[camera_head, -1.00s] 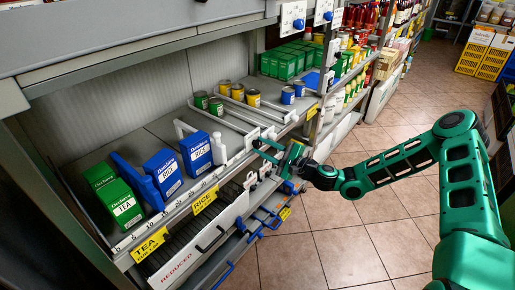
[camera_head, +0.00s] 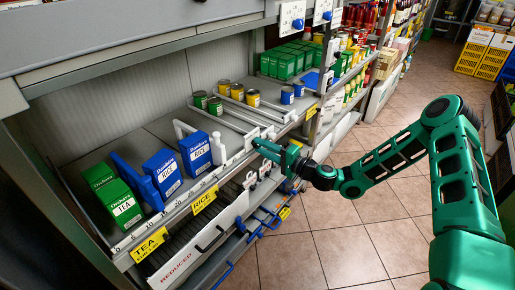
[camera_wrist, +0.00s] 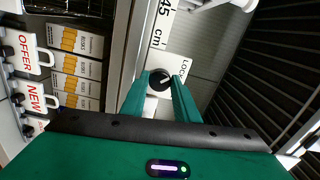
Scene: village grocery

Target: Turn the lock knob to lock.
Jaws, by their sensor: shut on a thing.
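The lock knob (camera_wrist: 159,79) is a small round black knob with a pale line on its face, seen in the wrist view. It sits on a white plate (camera_wrist: 176,62) with a LOCK label, at the shelf's front edge. My gripper (camera_wrist: 160,86) is shut on the knob, with one green finger at each side of it. The pale line slants up to the right in the wrist view. In the head view my gripper (camera_head: 267,149) is at the shelf front, and I cannot make out the knob there.
Blue rice boxes (camera_head: 196,153) and a white bottle (camera_head: 218,149) stand on the shelf to the left. White OFFER and NEW tags (camera_wrist: 29,49) hang near the gripper. A white REDUCED drawer (camera_head: 200,250) is below. The tiled floor (camera_head: 345,255) is clear.

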